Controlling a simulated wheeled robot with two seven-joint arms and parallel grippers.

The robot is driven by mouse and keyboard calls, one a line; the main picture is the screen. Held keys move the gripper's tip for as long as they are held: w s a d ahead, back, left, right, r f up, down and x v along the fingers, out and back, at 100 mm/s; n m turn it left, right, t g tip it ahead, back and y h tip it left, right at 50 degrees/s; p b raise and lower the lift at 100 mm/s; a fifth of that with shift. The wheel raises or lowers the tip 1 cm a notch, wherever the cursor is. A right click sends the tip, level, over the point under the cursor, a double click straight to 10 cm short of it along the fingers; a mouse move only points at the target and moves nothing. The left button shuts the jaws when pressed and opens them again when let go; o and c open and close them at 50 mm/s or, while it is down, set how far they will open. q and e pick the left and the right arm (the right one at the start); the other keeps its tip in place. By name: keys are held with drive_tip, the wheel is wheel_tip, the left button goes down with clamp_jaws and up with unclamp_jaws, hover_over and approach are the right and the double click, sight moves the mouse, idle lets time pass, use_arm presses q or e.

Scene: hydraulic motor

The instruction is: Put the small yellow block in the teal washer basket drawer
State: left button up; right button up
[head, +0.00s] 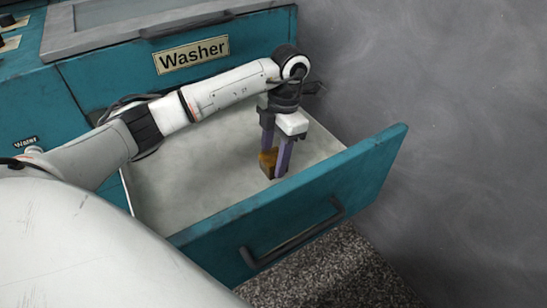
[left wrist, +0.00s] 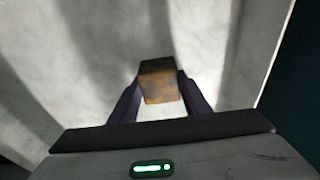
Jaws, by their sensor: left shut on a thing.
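The small yellow block (head: 268,158) is between the fingers of my left gripper (head: 275,172), which is shut on it. The block also shows in the left wrist view (left wrist: 159,82), worn yellow-brown, with a finger on each side. The teal washer drawer (head: 300,193) is pulled open, with a pale grey inside (head: 180,180). My left gripper points down inside the drawer opening, toward its right part. I cannot tell whether the block touches the drawer floor. My right gripper is not in view.
The teal washer cabinet (head: 100,80) with a "Washer" label (head: 192,54) stands behind the drawer. The drawer front has a dark handle (head: 290,238). A grey wall (head: 450,90) is at the right, and speckled floor (head: 330,272) lies below. The drawer looks otherwise empty.

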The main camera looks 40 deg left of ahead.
use_arm(q)
drive_tip(key=o, duration=1.4)
drive_tip(key=shift+r, duration=0.1)
wheel_tip(320, 180, up, 12)
drive_tip(key=w+p, duration=0.1)
drive_tip(key=p, duration=0.2)
drive_tip(key=shift+w+d, duration=0.35)
